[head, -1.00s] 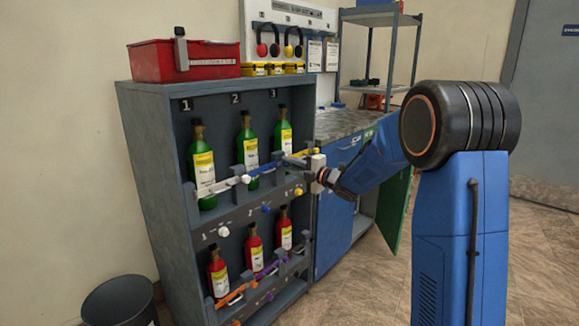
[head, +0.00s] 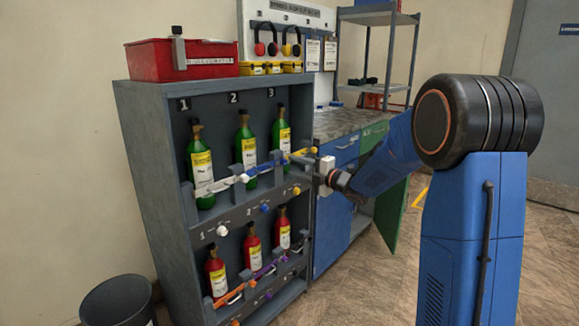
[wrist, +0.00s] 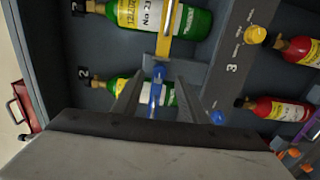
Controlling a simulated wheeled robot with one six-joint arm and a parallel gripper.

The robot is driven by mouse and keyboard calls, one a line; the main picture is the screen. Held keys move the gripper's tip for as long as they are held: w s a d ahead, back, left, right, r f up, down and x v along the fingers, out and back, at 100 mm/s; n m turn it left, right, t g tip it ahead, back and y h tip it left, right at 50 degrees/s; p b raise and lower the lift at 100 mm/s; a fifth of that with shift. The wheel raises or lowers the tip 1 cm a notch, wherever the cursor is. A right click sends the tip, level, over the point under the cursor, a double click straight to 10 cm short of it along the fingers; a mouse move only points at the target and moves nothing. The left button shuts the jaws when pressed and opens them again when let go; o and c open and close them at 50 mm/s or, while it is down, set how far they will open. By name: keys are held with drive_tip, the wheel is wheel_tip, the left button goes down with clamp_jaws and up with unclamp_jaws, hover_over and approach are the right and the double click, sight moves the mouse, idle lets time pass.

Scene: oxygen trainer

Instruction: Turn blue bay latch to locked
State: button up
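The blue latch bar (head: 264,169) crosses in front of the middle green bottle (head: 244,148) in bay 2 of the grey rack. It also shows in the wrist view (wrist: 157,90), running lengthwise between the two fingers. My gripper (head: 300,160) is at the rack front, by the right end of the latch row. In the wrist view my gripper (wrist: 158,97) is open, with a finger on each side of the blue bar. I cannot tell whether either finger touches it. A blue knob (head: 265,208) sits on the shelf edge below and also shows in the wrist view (wrist: 218,117).
A white latch (head: 218,186) and a yellow latch (head: 303,153) flank the blue one. Red bottles (head: 252,250) stand on the lower shelf behind orange and purple latches. A red toolbox (head: 183,60) is on top. An open green door (head: 394,215) hangs right.

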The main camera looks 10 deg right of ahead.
drive_tip(key=v, duration=1.3)
drive_tip(key=shift+s, duration=0.1)
